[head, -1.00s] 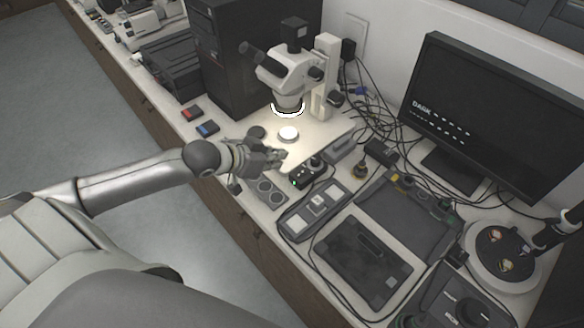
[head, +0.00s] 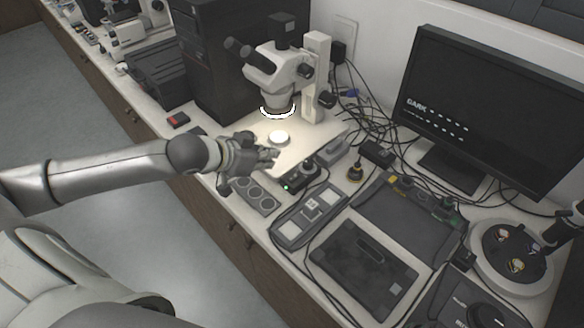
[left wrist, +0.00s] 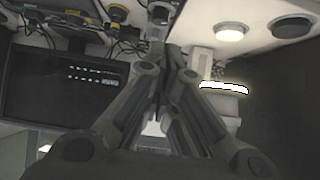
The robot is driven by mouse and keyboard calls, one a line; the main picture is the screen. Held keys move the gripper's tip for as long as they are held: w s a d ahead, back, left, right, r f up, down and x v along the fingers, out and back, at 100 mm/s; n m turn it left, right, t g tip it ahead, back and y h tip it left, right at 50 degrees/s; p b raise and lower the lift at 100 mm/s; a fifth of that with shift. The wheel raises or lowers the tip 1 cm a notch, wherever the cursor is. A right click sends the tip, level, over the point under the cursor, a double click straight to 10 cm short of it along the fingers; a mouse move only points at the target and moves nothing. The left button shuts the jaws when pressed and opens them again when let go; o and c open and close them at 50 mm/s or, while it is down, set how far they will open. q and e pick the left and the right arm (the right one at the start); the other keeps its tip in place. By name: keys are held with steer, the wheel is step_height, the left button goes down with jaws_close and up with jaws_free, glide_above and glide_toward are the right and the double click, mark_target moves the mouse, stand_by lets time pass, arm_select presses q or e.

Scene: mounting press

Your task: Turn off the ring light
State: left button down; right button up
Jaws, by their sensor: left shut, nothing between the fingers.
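The ring light (head: 278,113) glows white under the microscope head (head: 274,74). It also shows as a bright band in the left wrist view (left wrist: 223,88). A small dark control box (head: 298,180) with a knob and a lit green lamp sits on the bench in front of the microscope base; I cannot tell for certain that it drives the ring light. My left gripper (head: 270,157) is shut and empty, above the bench just left of and behind this box. Its closed fingers (left wrist: 163,50) fill the middle of the left wrist view. My right gripper is not in view.
A lit white disc (head: 279,137) rests on the microscope base. A grey panel with round wells (head: 254,195) lies in front of the control box. Trays, loose cables and a monitor (head: 484,115) crowd the right. A black computer tower (head: 212,60) stands at the left.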

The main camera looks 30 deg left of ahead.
arm_select(q)
steer(key=p, duration=0.2)
glide_above(292, 178)
steer(key=f, duration=0.5)
steer(key=shift+s+a+f, duration=0.15)
steer(key=shift+s+f, duration=0.05)
steer(key=shift+s, duration=0.05)
steer(key=f, duration=0.3)
steer(key=shift+w+f+p, duration=0.25)
steer(key=shift+w+p, duration=0.1)
steer(key=shift+p, duration=0.05)
steer(key=shift+f, duration=0.55)
steer(key=shift+w+f, duration=0.1)
steer(key=shift+f, duration=0.05)
steer(key=shift+s+a+f+p, duration=0.1)
steer(key=shift+s+f+p, duration=0.05)
steer(key=shift+s+p, duration=0.65)
